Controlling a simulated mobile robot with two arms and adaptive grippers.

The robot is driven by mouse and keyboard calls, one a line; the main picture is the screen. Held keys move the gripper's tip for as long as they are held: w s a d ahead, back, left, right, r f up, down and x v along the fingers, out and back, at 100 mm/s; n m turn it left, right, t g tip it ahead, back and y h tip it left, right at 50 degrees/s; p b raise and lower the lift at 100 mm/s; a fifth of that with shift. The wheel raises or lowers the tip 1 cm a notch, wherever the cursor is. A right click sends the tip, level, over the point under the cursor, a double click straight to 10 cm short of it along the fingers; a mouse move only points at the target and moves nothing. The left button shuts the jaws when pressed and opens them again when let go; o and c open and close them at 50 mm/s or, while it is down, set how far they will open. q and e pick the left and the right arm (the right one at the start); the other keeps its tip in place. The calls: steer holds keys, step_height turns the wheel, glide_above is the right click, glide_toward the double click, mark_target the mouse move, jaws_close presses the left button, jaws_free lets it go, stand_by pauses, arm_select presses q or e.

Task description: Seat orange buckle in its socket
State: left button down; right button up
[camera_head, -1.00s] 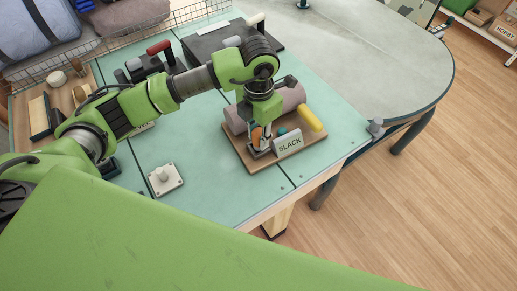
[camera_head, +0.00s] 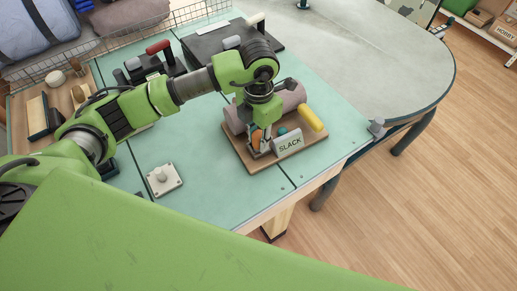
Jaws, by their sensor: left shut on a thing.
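The orange buckle (camera_head: 256,139) is a small upright orange piece, partly hidden between the fingers of my left gripper (camera_head: 259,148). The gripper points down and is shut on the buckle at the front left of a brown wooden board (camera_head: 238,152). The socket cannot be made out; the fingers cover the spot below the buckle. I cannot tell whether the buckle touches the board. My right gripper does not show.
On the board lie a mauve-grey roll (camera_head: 290,98), a yellow cylinder (camera_head: 311,117) and a small teal knob (camera_head: 283,131). A white plate with a knob (camera_head: 164,179) lies to the left on the teal table (camera_head: 205,205). A red-handled device (camera_head: 158,55) stands behind the arm.

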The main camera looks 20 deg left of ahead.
mark_target(259, 134)
arm_select(q)
steer(key=shift+f, duration=0.1)
steer(key=c, duration=1.6)
jaws_free()
steer(key=shift+c, duration=0.2)
step_height(259, 134, up, 12)
